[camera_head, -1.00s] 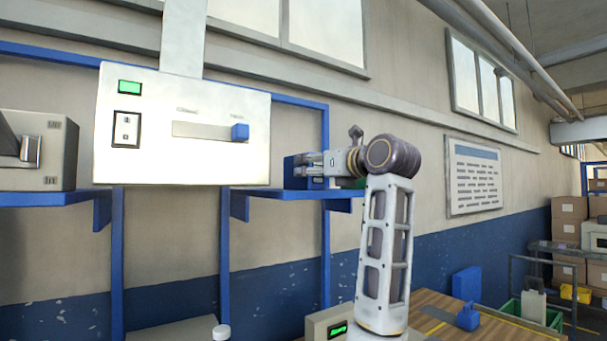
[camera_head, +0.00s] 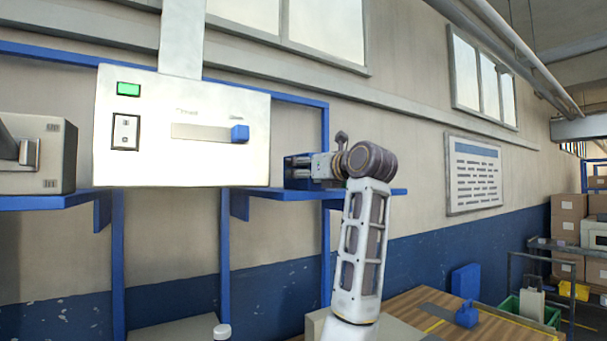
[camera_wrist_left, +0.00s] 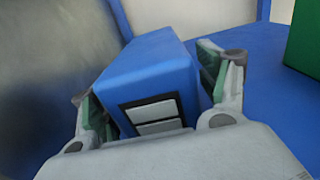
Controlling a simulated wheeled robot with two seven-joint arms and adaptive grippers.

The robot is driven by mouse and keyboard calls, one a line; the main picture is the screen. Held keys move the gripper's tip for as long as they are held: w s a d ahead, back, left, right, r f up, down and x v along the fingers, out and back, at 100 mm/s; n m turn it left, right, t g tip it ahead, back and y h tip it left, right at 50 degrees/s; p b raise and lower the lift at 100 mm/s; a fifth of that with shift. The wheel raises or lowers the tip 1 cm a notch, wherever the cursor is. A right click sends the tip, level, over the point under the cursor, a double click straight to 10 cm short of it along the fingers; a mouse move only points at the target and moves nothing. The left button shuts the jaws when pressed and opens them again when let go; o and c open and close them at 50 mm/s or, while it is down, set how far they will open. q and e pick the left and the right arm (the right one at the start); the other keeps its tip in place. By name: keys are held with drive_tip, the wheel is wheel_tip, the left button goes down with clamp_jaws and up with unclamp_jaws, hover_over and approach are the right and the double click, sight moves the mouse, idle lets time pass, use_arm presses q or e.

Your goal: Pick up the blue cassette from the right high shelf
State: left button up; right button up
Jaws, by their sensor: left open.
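The blue cassette (camera_head: 290,180) stands on the right high blue shelf (camera_head: 385,191), just right of the white panel. In the left wrist view the cassette (camera_wrist_left: 150,67) shows as a blue block with a dark-framed pale label facing me. My left gripper (camera_head: 305,170) is open at the cassette. In the left wrist view the left gripper (camera_wrist_left: 150,85) has one finger on each side of the cassette's near end. I cannot tell whether the fingers touch it. My right gripper is not in view.
A green object (camera_wrist_left: 304,38) stands on the shelf to the right in the wrist view. The white panel (camera_head: 195,165) with a blue slider knob (camera_head: 240,133) is close on the left. A wooden table (camera_head: 430,310) holding blue items is below right.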

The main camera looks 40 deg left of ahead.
use_arm(q)
drive_tip(key=c, duration=1.3)
drive_tip(key=shift+r, duration=1.2)
wheel_tip(320, 180, up, 6)
drive_tip(key=shift+f, duration=0.2)
drive_tip(key=shift+r, duration=0.65)
drive_tip(key=shift+r+p, duration=0.3)
drive_tip(key=shift+r, duration=0.1)
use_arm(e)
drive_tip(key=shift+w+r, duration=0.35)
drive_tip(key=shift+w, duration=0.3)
